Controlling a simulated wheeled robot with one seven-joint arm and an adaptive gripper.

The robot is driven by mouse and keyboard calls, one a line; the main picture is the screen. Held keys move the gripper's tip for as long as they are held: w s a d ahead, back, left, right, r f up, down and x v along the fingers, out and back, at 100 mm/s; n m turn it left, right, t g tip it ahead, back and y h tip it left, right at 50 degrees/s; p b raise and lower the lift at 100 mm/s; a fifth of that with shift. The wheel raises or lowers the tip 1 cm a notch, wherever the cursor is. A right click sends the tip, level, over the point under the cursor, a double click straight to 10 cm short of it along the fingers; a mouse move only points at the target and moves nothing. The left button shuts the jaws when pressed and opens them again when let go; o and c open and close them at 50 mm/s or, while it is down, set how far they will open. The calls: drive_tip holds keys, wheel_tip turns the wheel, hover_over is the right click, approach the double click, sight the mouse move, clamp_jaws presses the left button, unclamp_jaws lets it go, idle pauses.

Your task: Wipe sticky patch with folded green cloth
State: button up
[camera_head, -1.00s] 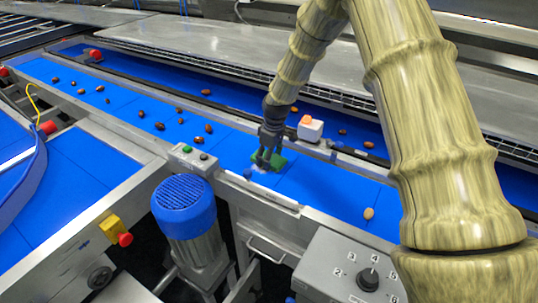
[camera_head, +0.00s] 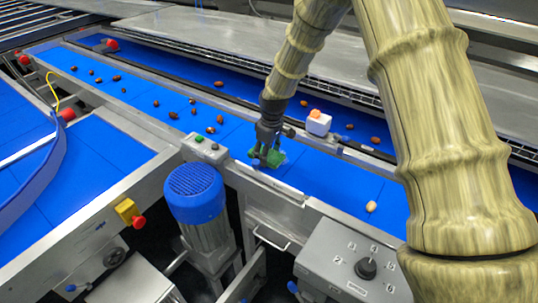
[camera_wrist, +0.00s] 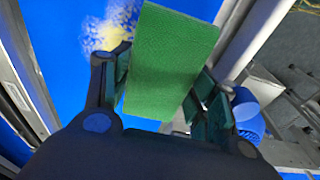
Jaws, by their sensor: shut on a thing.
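My gripper (camera_head: 266,148) is shut on the folded green cloth (camera_head: 274,157), low over the near blue belt by its front rail. In the wrist view the green cloth (camera_wrist: 168,62) stands out between the two fingers of my gripper (camera_wrist: 160,95). The sticky patch (camera_wrist: 112,25) is a pale whitish-yellow smear on the blue belt, beside the cloth and partly hidden behind it and a finger. I cannot tell whether the cloth touches the belt.
Several brown dates (camera_head: 195,111) lie on the belt to the left, and a pale one (camera_head: 371,206) to the right. A white box with an orange top (camera_head: 318,123) sits on the divider behind. A blue motor (camera_head: 194,191) and a grey knob box (camera_head: 352,262) stand in front.

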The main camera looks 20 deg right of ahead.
drive_tip(key=shift+a+r+p, duration=0.25)
drive_tip(key=shift+r+p, duration=0.2)
drive_tip(key=shift+r, duration=0.6)
drive_tip(key=shift+d+r+p, duration=0.1)
drive_tip(key=shift+r+p, duration=0.8)
drive_tip(key=shift+r, duration=0.6)
